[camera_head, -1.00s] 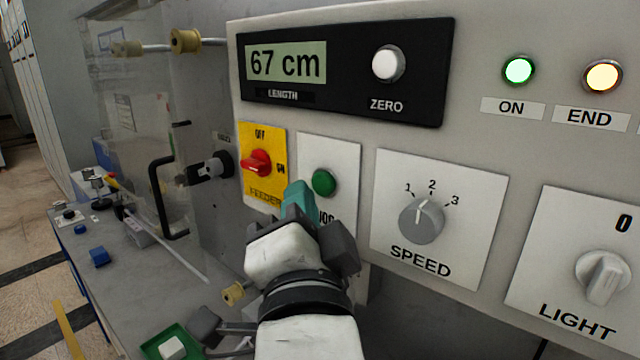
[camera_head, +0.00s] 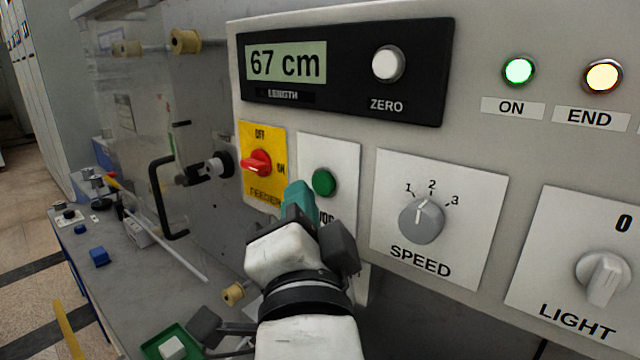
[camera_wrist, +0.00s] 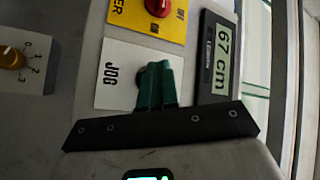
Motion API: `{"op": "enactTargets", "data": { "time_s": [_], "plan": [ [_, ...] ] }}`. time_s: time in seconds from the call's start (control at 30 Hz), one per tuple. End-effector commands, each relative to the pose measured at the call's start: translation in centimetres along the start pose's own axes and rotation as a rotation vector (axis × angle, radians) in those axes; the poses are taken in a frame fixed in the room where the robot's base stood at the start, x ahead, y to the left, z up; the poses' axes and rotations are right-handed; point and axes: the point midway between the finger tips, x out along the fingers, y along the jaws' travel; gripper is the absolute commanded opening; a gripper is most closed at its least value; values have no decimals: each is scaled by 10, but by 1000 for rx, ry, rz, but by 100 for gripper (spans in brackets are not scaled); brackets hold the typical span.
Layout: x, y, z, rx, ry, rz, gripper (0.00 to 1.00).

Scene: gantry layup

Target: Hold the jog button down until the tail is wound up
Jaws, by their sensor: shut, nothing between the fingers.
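The green jog button (camera_head: 324,182) sits on a white plate on the control panel, in the middle of the head view. In the wrist view the JOG plate (camera_wrist: 113,76) shows, and my fingers cover most of the button. My gripper (camera_head: 298,194) is shut and empty, its teal fingertips just left of and below the button in the head view. The closed fingers also show in the wrist view (camera_wrist: 157,84). Whether the tips touch the button I cannot tell. The length display (camera_head: 286,62) reads 67 cm. The tail itself I cannot make out.
The red feeder switch (camera_head: 257,163) on its yellow plate is close left of my fingers. The speed knob (camera_head: 421,221) is to the right, pointing near 2. The ON lamp (camera_head: 519,71) is lit green and the END lamp (camera_head: 602,76) glows yellow. A black handle (camera_head: 163,195) stands out at left.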

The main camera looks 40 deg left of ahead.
Motion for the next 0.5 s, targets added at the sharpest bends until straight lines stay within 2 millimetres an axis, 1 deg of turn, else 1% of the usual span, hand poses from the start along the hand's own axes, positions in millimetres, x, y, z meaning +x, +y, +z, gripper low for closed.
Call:
{"op": "enactTargets", "data": {
  "time_s": [0.5],
  "plan": [
    [6,4,-5,0,0,0,0]
  ]
}}
